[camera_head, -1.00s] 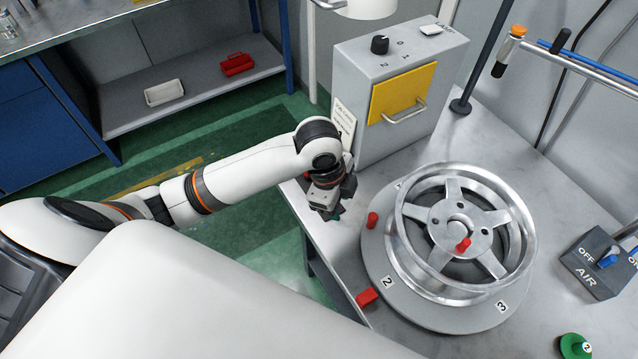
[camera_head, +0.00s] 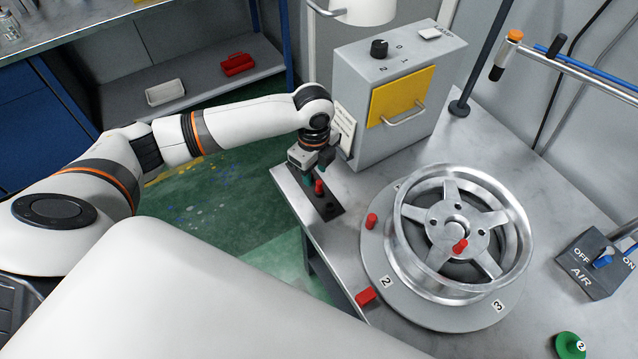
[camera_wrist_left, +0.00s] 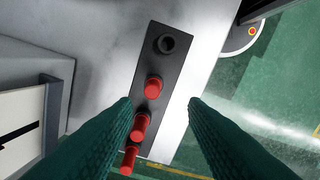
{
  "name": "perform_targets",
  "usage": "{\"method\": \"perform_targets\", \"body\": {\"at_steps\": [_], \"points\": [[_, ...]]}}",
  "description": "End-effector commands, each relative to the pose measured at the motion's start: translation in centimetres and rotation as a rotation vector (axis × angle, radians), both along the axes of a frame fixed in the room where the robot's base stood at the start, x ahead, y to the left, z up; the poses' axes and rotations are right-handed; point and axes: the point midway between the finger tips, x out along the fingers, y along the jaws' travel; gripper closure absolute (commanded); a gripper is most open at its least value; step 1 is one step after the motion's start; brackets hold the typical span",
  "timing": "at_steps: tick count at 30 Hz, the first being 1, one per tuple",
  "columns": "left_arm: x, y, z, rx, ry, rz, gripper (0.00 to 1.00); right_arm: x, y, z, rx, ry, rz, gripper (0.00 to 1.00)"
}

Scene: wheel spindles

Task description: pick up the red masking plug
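Several red masking plugs show. Three of them, a near plug (camera_wrist_left: 153,87), a middle plug (camera_wrist_left: 140,126) and a lower plug (camera_wrist_left: 129,160), stand in a row on a dark strip holder (camera_wrist_left: 166,64) with one empty hole at its end. In the head view one red plug (camera_head: 319,187) shows on the strip, the others being hidden by my gripper. My left gripper (camera_head: 317,178) is open and empty above the strip. In the wrist view its green fingers (camera_wrist_left: 160,104) lie either side of the plug row, apart from it. My right gripper is not in view.
A grey box (camera_head: 368,135) stands close behind the gripper. The bench edge lies just left of the strip.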

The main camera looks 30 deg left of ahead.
Motion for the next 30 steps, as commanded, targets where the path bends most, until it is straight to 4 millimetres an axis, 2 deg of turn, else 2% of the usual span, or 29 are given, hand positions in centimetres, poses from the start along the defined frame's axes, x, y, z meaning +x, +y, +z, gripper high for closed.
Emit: {"method": "perform_targets", "body": {"at_steps": [4,12,20,21,23,28,30], "points": [[0.2,-0.3,-1.2,0.000,0.002,0.001,0.61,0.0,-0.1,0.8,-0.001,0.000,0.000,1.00],[0.6,-0.7,-4.9,0.001,0.000,0.000,0.61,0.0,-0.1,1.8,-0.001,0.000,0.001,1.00],[0.6,-0.6,-5.4,0.001,-0.001,-0.001,0.61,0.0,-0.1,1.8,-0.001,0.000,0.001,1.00],[0.6,-0.6,-5.4,0.001,-0.001,-0.001,0.62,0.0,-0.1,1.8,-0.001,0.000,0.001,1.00],[0.6,-0.6,-5.3,0.001,-0.001,-0.001,0.72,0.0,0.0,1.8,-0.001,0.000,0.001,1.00],[0.6,-0.6,-5.3,0.001,-0.001,0.000,1.00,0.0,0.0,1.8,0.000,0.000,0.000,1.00],[0.6,-0.6,-5.3,0.001,-0.001,0.000,1.00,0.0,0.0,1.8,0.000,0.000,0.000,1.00]]}}
